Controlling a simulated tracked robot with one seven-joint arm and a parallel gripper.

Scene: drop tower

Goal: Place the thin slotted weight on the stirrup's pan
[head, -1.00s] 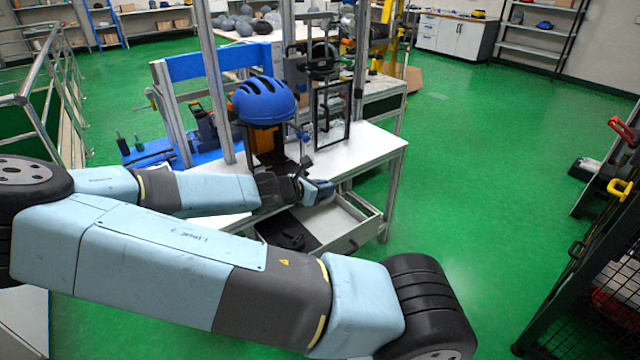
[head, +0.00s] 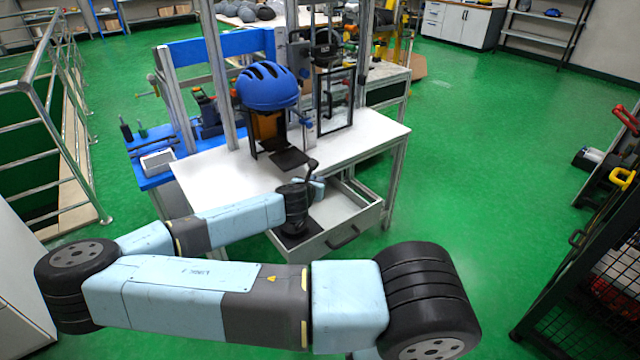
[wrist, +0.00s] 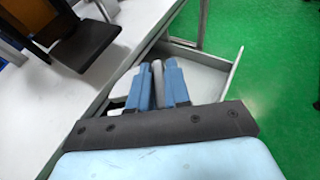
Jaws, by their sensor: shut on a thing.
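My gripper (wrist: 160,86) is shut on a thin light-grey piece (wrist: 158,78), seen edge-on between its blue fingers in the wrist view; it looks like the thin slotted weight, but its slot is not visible. In the head view my gripper (head: 317,188) is above the open drawer at the bench front, and the held piece is too small to make out. A dark flat plate (head: 290,158), apparently the stirrup's pan, sits below the blue helmet (head: 268,86), in front of an orange-and-black upright part. The plate also shows at upper left in the wrist view (wrist: 86,46), apart from my gripper.
The open drawer (head: 362,222) juts from the white bench (head: 215,177). Metal tower posts (head: 217,85) rise behind the bench edge.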

